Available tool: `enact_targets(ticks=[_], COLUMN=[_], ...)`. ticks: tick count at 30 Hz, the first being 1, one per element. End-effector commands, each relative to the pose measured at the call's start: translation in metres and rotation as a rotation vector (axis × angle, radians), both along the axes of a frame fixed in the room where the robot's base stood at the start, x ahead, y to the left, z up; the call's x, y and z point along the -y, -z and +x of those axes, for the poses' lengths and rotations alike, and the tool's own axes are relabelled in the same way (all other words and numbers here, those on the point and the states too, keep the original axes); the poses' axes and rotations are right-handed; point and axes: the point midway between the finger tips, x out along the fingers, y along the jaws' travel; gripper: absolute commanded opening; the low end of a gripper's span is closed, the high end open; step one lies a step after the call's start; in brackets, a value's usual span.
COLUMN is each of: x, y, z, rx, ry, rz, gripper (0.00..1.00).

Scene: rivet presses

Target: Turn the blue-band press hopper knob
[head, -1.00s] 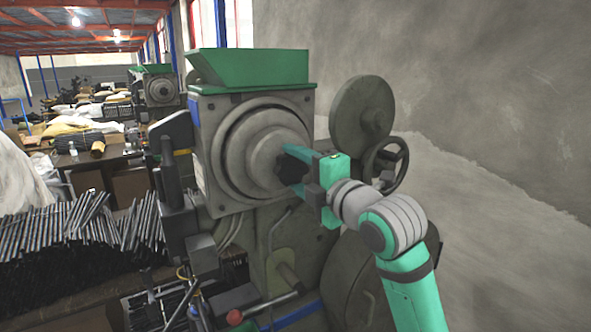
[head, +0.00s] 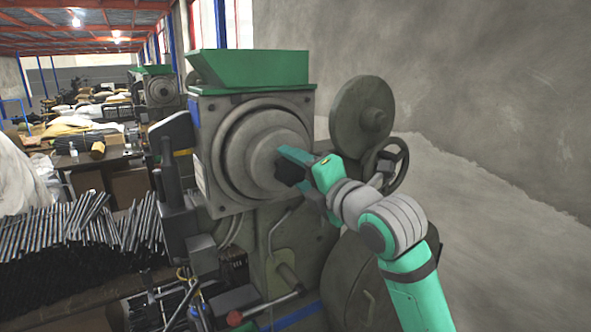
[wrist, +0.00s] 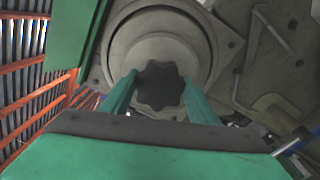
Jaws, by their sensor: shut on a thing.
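The press (head: 205,165) stands in the middle of the head view, with a narrow blue band (head: 194,115) on its side edge and a green hopper (head: 250,68) on top. A round stepped grey hub (head: 240,150) is on its face. The dark lobed knob (wrist: 160,86) is at the hub's centre in the wrist view. My gripper (head: 290,167) is shut on the knob, one green finger on each side of it. In the wrist view the fingers (wrist: 160,92) flank the knob. In the head view the fingers and hand hide most of the knob.
A round disc (head: 360,115) and a handwheel (head: 388,160) are close behind my wrist. A red-ended lever (head: 235,318) sticks out below. Bundles of dark rods (head: 60,250) lie at left. Another press (head: 158,90) stands farther back. Bare wall and floor are at right.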

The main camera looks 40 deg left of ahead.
Motion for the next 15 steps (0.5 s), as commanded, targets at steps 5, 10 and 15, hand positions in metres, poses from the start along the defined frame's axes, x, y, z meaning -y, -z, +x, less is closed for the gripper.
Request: enact_targets(ticks=[5,10,15], x=[-0.0009,-0.0006,0.0033], y=[0.0017,0.0011,0.0006], z=[-0.0014,-0.0008,-0.0016], rx=[-0.002,-0.002,-0.001], ry=[-0.004,-0.002,-0.001], rz=[-0.003,-0.002,-0.001], gripper=[0.73,0.73,0.73])
